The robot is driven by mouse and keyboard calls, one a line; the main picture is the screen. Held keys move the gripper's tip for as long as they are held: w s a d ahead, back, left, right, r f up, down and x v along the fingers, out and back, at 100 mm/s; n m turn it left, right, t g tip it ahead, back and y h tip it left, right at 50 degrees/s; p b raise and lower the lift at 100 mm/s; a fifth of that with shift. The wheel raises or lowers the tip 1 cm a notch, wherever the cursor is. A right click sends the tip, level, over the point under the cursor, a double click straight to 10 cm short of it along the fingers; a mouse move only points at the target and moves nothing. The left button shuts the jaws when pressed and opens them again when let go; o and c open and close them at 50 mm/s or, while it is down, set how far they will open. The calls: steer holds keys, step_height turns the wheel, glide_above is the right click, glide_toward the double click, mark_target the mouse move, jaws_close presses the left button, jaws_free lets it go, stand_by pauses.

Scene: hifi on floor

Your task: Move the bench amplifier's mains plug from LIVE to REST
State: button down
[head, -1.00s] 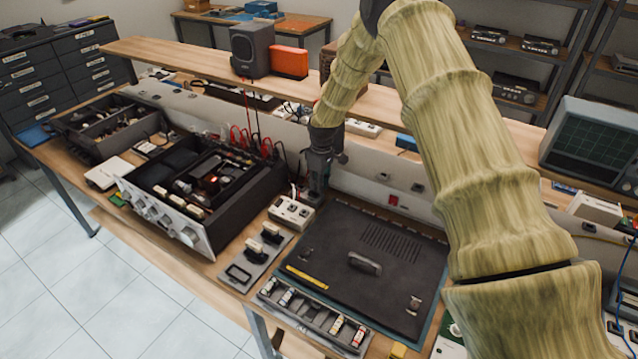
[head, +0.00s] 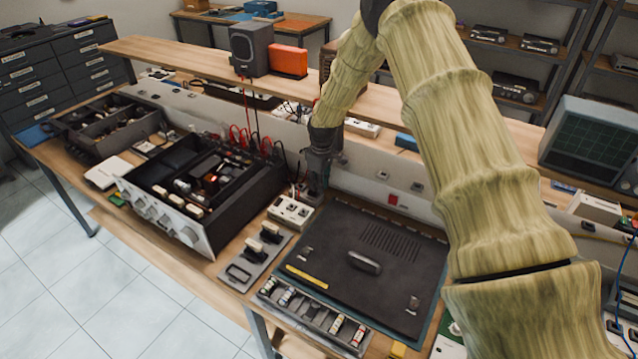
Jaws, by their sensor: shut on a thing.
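My gripper (head: 313,193) points down at the back right end of a white socket block (head: 291,211), right of the opened amplifier (head: 205,190). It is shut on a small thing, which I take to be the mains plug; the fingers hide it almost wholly. The fingertips are at or just above the block, and I cannot tell whether the plug is seated. Dark openings show on the block's top. The LIVE and REST markings are too small to read.
A large dark panel (head: 385,245) lies to the right. Red and black leads (head: 240,138) rise behind the amplifier. A raised shelf (head: 190,66) runs behind my gripper.

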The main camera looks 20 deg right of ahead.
steer(key=shift+f+b, duration=0.35)
steer(key=shift+f, duration=0.5)
stand_by(1.1)
steer(key=c, duration=1.3)
jaws_free()
steer(key=shift+r, duration=0.15)
step_height(320, 180, up, 17)
steer(key=p, duration=0.3)
steer(key=shift+s+d, duration=0.15)
steer(key=shift+s, duration=0.2)
